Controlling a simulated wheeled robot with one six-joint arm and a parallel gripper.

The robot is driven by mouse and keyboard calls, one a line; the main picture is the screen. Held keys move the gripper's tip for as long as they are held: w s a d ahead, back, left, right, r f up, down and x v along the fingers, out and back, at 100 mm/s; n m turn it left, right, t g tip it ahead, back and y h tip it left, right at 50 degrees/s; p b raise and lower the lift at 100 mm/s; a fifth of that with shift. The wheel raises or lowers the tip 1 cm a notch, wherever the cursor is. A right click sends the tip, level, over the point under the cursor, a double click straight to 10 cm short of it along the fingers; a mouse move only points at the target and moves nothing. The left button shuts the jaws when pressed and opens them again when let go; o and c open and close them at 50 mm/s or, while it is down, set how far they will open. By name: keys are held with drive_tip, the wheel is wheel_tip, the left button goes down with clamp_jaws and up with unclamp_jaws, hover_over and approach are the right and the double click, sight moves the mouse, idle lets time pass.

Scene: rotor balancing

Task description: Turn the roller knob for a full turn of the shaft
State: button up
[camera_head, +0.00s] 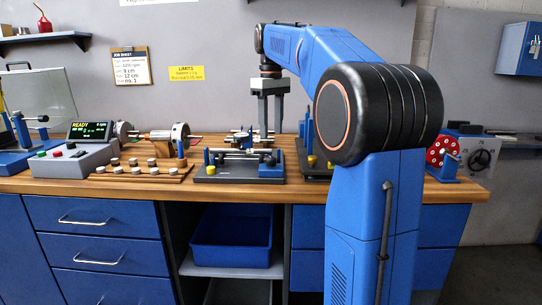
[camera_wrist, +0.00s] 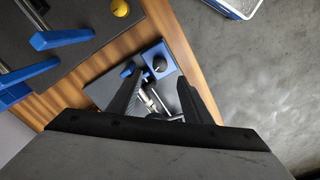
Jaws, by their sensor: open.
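The roller stand (camera_head: 238,178) has a dark base plate on the bench, with blue posts and metal bars on it. In the wrist view, a dark round knob (camera_wrist: 160,63) sits on a blue block at the stand's end; I take it to be the roller knob. My gripper (camera_head: 271,129) points down above the right part of the stand. In the wrist view its two dark fingers (camera_wrist: 158,82) are apart with nothing held between them. The knob shows in the gap, near the fingertips. I cannot tell the height left between them.
To the left are a rotor (camera_head: 160,135), a wooden tray of weights (camera_head: 100,174) and a console (camera_head: 75,155) reading READY. The bench front edge is near.

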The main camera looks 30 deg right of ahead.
sight(271, 158)
wheel_tip(271, 158, down, 10)
drive_tip(key=shift+r, duration=0.25)
idle(0.3)
drive_tip(key=c, duration=1.1)
drive_tip(key=shift+o, duration=0.2)
drive_tip(key=shift+m, duration=0.3)
drive_tip(key=m, duration=0.3)
drive_tip(key=shift+m, duration=2.5)
